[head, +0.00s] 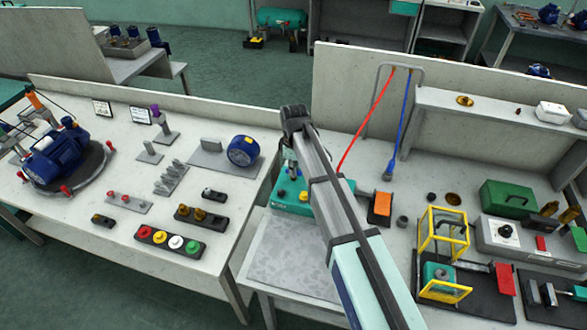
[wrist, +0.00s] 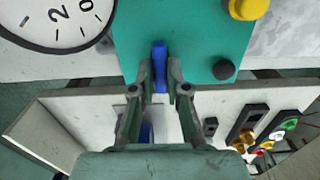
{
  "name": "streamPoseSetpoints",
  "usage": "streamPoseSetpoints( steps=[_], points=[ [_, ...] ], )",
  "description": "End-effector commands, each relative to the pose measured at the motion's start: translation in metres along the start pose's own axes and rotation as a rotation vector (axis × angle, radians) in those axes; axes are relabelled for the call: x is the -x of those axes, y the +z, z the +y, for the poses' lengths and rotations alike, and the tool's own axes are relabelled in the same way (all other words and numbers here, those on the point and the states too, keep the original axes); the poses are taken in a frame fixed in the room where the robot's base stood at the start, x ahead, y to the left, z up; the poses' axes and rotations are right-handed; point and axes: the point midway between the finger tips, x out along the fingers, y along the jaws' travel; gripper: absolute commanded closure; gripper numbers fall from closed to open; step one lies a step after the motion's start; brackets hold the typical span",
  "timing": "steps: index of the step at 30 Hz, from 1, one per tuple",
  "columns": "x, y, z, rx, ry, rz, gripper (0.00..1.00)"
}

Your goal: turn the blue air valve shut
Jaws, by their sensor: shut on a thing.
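The blue air valve (wrist: 159,58) is a narrow upright blue handle on the face of a teal box (wrist: 205,45) in the wrist view. My gripper (wrist: 159,82) is shut on the blue handle, with one finger on each side of it. The handle looks lined up with the fingers. In the head view the teal box (head: 291,205) stands at the left end of the right bench, partly behind my arm.
A round dial gauge (wrist: 55,20), a yellow knob (wrist: 243,8) and a black knob (wrist: 223,70) sit close around the valve. An orange-topped block (head: 382,204) and a yellow frame (head: 443,233) stand right of my arm. Red (head: 366,120) and blue (head: 402,125) hoses hang behind.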

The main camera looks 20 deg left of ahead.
Motion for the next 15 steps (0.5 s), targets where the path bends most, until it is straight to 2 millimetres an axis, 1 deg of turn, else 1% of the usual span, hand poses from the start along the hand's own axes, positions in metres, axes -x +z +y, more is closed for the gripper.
streamPoseSetpoints(
  steps=[8,15],
  points=[
    [-0.0013,0.0001,0.0001,-0.128,-0.001,-0.001,1.0],
    [-0.0019,0.0002,-0.0004,-0.331,-0.001,-0.001,1.0]
  ],
)
